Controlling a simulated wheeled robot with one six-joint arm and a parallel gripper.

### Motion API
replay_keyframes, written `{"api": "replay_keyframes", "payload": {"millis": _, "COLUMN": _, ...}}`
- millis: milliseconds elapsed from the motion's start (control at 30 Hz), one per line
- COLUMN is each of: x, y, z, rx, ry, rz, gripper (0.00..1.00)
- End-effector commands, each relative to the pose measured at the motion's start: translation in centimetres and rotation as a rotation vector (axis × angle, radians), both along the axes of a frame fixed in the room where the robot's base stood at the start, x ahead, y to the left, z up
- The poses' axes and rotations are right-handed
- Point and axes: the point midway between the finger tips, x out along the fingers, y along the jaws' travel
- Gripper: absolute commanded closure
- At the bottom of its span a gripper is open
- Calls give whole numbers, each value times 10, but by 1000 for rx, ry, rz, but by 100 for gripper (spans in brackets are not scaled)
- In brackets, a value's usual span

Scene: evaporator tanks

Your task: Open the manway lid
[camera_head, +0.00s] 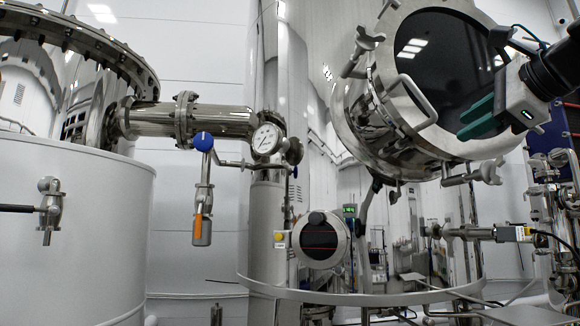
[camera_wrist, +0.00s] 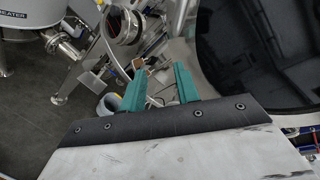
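The manway lid (camera_head: 448,58) is a large round dark disc in a shiny metal ring at the upper right of the head view. It appears seated on its metal neck (camera_head: 365,115). A bent bar handle (camera_head: 410,100) stands out at the lid's left side. Wing-shaped clamp knobs (camera_head: 368,40) sit around the rim. My gripper (camera_head: 462,124) is in front of the lid's lower right, its green fingers pointing left, apart from the handle. In the wrist view the fingers (camera_wrist: 160,70) are spread with nothing between them, and the dark lid (camera_wrist: 262,50) fills the upper right.
A pipe with a pressure gauge (camera_head: 266,140) and a blue-capped valve (camera_head: 203,142) stands left of the lid. A white tank (camera_head: 70,235) fills the lower left. A round sight port (camera_head: 321,240) is below the lid. Pipes and cables (camera_head: 545,235) crowd the right edge.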

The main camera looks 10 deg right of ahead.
Motion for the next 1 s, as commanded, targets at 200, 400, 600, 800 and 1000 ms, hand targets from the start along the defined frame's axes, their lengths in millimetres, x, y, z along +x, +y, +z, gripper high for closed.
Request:
{"api": "replay_keyframes", "payload": {"millis": 200, "x": -12, "y": 33, "z": 70, "rx": 359, "ry": -117, "rz": 53, "gripper": 69}}
{"api": "replay_keyframes", "payload": {"millis": 400, "x": -9, "y": 34, "z": 70, "rx": 444, "ry": -98, "rz": 50, "gripper": 69}}
{"api": "replay_keyframes", "payload": {"millis": 600, "x": 8, "y": 40, "z": 69, "rx": 442, "ry": -97, "rz": 53, "gripper": 69}}
{"api": "replay_keyframes", "payload": {"millis": 800, "x": 34, "y": 46, "z": 69, "rx": 442, "ry": -96, "rz": 54, "gripper": 69}}
{"api": "replay_keyframes", "payload": {"millis": 1000, "x": 54, "y": 50, "z": 69, "rx": 440, "ry": -97, "rz": 50, "gripper": 69}}
